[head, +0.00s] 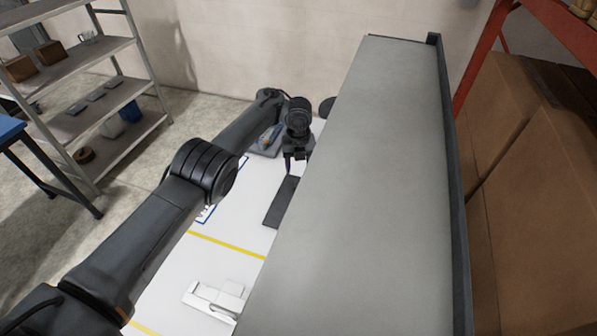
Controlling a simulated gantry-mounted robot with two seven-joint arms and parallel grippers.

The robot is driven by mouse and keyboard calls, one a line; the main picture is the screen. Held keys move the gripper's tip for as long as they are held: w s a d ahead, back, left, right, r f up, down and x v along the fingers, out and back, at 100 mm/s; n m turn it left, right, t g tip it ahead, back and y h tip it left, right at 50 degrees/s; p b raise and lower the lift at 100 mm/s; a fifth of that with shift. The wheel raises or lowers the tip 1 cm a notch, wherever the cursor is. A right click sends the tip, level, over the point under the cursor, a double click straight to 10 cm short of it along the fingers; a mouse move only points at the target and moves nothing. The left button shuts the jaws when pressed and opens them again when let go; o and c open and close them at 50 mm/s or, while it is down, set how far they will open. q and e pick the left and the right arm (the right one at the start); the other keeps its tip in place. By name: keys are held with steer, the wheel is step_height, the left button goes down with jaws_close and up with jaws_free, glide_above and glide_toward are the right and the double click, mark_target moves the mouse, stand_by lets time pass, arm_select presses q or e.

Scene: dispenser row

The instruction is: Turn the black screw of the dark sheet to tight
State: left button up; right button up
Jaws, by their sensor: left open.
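My left gripper (296,160) is at the far end of my left arm, pointing down over the white table, close to the left edge of a large grey panel. It is open, and I see nothing between its fingers. A dark flat strip (281,203), which may be the dark sheet, lies on the table just below and in front of the gripper. Its right side runs behind the grey panel. I cannot make out the black screw. My right gripper is not in view.
The large grey panel (378,190) hides the right part of the table (221,262). A white block-like fixture (215,298) stands near the front. A grey tray (267,150) with small items lies behind my left arm. Cardboard boxes (535,190) stand at right, shelving (98,100) at left.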

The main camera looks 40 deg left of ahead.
arm_select(q)
steer(key=shift+r, duration=2.25)
